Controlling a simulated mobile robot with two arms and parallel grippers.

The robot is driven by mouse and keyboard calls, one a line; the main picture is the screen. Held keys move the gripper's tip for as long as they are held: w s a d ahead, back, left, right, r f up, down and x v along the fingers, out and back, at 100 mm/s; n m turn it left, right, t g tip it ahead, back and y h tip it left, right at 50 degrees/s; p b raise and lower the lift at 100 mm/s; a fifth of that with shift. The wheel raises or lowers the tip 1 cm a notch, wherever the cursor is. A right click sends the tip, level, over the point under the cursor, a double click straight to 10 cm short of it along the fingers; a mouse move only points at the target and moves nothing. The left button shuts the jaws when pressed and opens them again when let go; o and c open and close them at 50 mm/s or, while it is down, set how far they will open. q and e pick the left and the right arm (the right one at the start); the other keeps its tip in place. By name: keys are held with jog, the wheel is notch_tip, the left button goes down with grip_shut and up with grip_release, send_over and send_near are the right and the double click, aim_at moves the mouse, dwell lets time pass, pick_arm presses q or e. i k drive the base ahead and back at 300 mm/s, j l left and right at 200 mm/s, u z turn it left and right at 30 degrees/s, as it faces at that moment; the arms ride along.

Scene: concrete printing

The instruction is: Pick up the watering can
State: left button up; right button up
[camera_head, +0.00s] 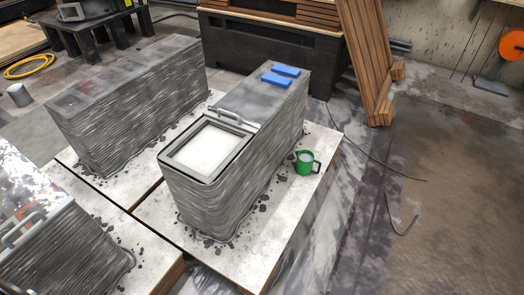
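A small green can with a dark handle on its right (304,163) stands upright on the pale board, just right of the middle printed concrete block. It looks like the watering can, and its top appears open. Its spout is too small to make out clearly. Neither of my grippers is in view.
Wooden beams (365,60) lean at the back. Dark cables (388,168) lie on the open floor at right.

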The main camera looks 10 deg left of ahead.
aim_at(306, 159)
jog(key=i+l, duration=0.1)
jog(key=l, duration=0.75)
jog(key=i+l, duration=0.15)
jog(key=l, duration=0.25)
jog(key=i+l, duration=0.4)
jog(key=i, duration=0.15)
jog(key=i+l+u, duration=0.1)
jog(key=i+l, duration=0.3)
jog(key=i, duration=0.15)
